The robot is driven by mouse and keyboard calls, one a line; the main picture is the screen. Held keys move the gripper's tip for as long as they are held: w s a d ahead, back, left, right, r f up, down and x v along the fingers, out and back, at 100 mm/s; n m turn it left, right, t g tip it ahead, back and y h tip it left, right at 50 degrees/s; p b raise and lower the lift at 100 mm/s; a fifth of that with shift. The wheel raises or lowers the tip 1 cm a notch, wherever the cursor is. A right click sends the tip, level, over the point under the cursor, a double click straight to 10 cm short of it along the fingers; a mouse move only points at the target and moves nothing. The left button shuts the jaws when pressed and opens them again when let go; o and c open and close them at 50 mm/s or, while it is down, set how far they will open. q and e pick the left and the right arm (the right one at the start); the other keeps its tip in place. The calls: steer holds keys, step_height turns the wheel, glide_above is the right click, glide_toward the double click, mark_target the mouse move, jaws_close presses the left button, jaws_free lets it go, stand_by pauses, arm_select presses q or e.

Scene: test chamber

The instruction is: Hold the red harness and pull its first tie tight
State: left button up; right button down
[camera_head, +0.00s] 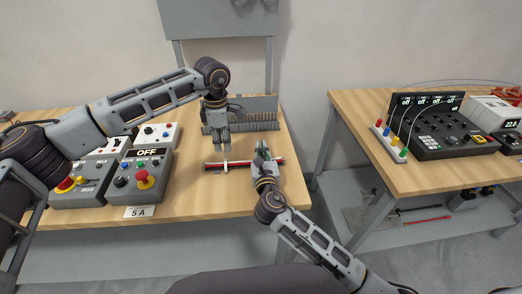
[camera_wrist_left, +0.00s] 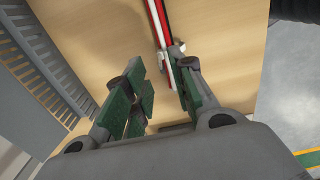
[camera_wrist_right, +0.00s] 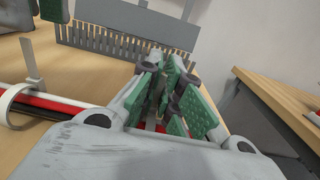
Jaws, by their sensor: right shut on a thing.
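The red harness (camera_head: 240,163), a bundle with red, white and black strands, lies across the near part of the left table. A white tie (camera_wrist_right: 12,98) loops around it left of my right gripper, its tail standing up. My right gripper (camera_head: 263,155) is shut on the harness near its right end; its fingers hide the gripped part. My left gripper (camera_head: 217,148) points down above the harness, close to the tie. Its green-padded fingers (camera_wrist_left: 162,68) are apart. The harness (camera_wrist_left: 163,20) and a pale tie piece show beside its right finger; whether the tail is between the fingers is unclear.
A grey slotted rack (camera_head: 252,114) stands behind the harness. Control boxes with red knobs (camera_head: 143,178) and a "5 A" label (camera_head: 139,212) sit to the left. A gap separates this table from a second table (camera_head: 362,110) with a black instrument panel (camera_head: 440,132).

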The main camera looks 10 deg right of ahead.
mark_target(225, 153)
arm_select(q)
steer(key=shift+r, duration=2.65)
steer(key=shift+f, duration=0.1)
steer(key=shift+c, duration=0.4)
steer(key=shift+f, duration=0.95)
steer(key=shift+f, duration=0.15)
steer(key=shift+f, duration=4.15)
steer(key=shift+c, duration=0.4)
jaws_close()
